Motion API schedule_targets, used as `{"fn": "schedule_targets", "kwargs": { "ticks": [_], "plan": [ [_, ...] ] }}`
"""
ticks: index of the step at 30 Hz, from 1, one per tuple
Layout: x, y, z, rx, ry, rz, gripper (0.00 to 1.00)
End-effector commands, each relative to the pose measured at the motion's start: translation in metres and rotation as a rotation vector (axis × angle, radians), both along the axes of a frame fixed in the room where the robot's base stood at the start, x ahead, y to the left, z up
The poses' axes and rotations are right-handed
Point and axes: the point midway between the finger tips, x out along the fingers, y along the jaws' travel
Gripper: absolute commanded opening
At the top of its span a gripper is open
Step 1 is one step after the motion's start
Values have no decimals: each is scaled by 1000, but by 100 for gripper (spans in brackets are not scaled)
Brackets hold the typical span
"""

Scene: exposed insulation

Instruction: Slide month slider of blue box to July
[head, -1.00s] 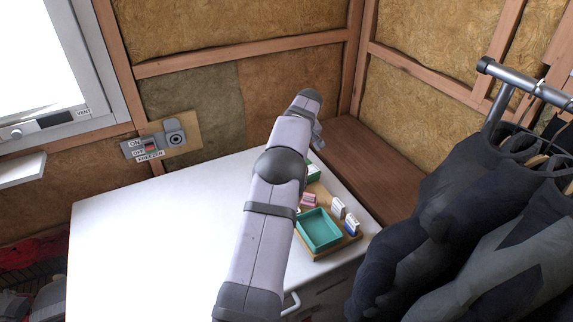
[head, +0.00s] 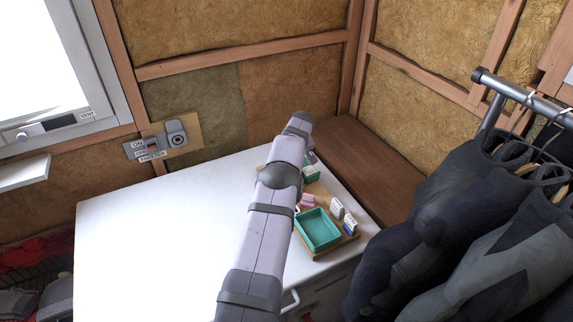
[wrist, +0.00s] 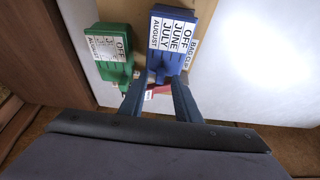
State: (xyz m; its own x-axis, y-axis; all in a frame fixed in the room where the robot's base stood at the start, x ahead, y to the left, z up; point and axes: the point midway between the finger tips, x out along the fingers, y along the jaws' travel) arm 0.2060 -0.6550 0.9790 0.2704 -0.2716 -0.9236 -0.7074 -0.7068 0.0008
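The blue box (wrist: 176,68) shows in the wrist view, upper middle, with a white label reading OFF, JUNE, JULY, AUGUST. Its near end lies close to my fingertips, and I cannot make out the slider's setting. A similar green box (wrist: 113,66) stands to its left with its own label. My gripper (wrist: 157,90) is open, its two dark fingers apart at the near end of the blue box. Whether a finger touches it is unclear. In the head view the gripper (head: 311,157) is partly hidden by my arm, near the green box (head: 311,174); the blue box cannot be made out.
A wooden board (head: 317,188) on the white top (head: 160,225) also carries a pink box (head: 307,201), a teal tray (head: 318,229) and small white-topped boxes (head: 337,209). Dark suits (head: 450,215) hang at right. The white top's left side is clear.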

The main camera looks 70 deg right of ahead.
Motion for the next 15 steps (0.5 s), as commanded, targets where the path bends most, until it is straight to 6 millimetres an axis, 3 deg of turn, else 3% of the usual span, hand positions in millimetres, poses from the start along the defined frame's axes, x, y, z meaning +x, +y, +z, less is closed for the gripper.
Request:
{"fn": "schedule_targets", "kwargs": {
  "ticks": [4,8,15],
  "plan": [
    [0,0,0,0,0,0,30],
    [0,0,0,0,0,0,0],
    [-1,0,-2,0,0,0,0]
  ]
}}
